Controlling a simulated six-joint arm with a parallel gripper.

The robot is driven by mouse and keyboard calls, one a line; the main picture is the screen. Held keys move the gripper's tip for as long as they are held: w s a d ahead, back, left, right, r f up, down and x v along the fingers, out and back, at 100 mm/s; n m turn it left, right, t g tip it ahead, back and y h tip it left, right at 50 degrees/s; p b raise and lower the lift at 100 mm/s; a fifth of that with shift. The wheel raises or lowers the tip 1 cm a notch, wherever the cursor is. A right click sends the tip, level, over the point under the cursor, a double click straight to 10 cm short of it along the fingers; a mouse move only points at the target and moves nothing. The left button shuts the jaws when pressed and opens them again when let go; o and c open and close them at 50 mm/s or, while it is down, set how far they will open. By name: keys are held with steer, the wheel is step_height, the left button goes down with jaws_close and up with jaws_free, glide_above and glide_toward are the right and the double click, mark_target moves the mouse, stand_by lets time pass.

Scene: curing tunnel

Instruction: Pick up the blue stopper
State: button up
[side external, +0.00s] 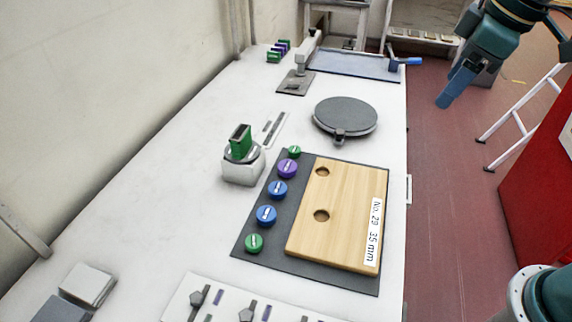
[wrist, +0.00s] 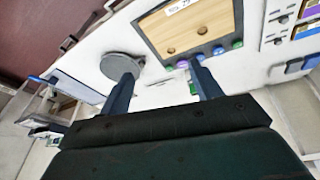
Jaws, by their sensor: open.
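Two blue stoppers (side external: 277,190) (side external: 266,215) stand in a row on a dark mat (side external: 310,271), left of a wooden board with two holes (side external: 335,230). A purple stopper (side external: 287,168) and a green stopper (side external: 294,152) are at the row's far end. Another green stopper (side external: 254,243) is at the near end. My gripper (side external: 447,98) is open and empty, high at the upper right and well away from the stoppers. In the wrist view, its two fingers (wrist: 163,70) are spread, with a blue stopper (wrist: 218,50) beyond the right finger.
A round grey plate (side external: 345,115) lies behind the board. A white block holding a green piece (side external: 241,142) stands left of the row. A panel with knobs (side external: 240,305) is at the front. A blue tray (side external: 350,65) lies at the back. The table's left side is mostly clear.

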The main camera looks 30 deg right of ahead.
steer(key=w+a+f+n+g, duration=0.2)
steer(key=w+a+f+n, duration=0.25)
steer(key=w+a, duration=0.6)
steer(key=n+g, duration=0.2)
steer(key=n, duration=0.4)
glide_above(278, 187)
step_height(278, 187, down, 11)
steer(key=shift+m+h, duration=0.25)
steer(key=shift+h, duration=0.05)
steer(key=shift+s+a+f, duration=0.1)
steer(key=shift+s+f, duration=0.05)
steer(key=shift+f, duration=3.95)
steer(key=shift+f, duration=2.6)
steer(key=c, duration=1)
